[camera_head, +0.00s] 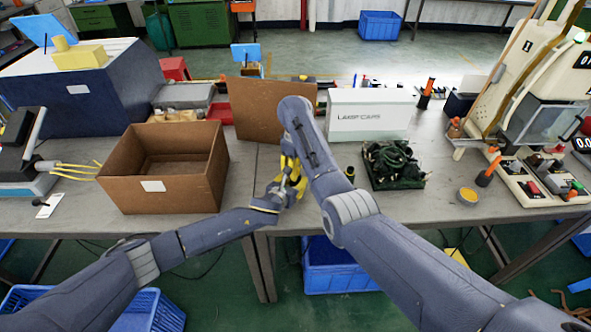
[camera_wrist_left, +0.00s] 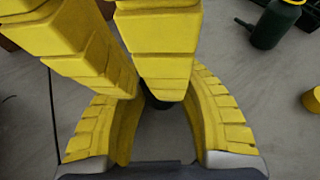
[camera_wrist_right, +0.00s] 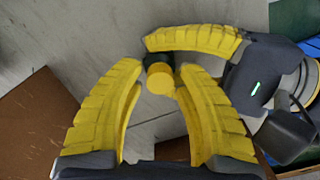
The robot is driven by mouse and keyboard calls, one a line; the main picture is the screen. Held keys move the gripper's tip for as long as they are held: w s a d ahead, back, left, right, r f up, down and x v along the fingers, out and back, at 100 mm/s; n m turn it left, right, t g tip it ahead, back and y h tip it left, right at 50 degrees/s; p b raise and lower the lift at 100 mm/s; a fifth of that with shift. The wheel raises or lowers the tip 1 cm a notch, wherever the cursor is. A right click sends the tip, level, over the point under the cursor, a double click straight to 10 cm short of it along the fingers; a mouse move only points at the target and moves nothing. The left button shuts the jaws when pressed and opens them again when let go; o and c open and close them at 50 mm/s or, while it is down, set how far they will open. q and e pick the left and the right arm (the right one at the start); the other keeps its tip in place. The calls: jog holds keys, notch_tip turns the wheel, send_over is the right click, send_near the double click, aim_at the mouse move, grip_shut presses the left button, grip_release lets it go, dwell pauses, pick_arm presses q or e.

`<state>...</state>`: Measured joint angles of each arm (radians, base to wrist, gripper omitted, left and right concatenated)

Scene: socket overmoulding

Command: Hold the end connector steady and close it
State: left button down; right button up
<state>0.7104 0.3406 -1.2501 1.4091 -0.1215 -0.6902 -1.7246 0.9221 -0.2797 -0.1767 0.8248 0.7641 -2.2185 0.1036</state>
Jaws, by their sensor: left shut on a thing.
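The end connector is a small dark green piece with a round yellow end (camera_wrist_right: 160,81). In the right wrist view it sits between the fingertips of my right gripper (camera_wrist_right: 160,72). In the left wrist view only a dark bit of the connector (camera_wrist_left: 156,101) shows between the fingers of my left gripper (camera_wrist_left: 160,90), which is shut on it. The right gripper's two yellow fingers reach over it from above, and I cannot tell whether they press on it. In the head view both grippers meet at the table's front edge, the left one (camera_head: 284,188) partly behind the right arm.
A brown open box (camera_head: 165,165) stands left.

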jog(key=shift+r, duration=3.75)
pick_arm(q)
jog(key=c, duration=0.9)
grip_release()
jog(key=shift+v, duration=6)
jog(key=shift+r, duration=0.1)
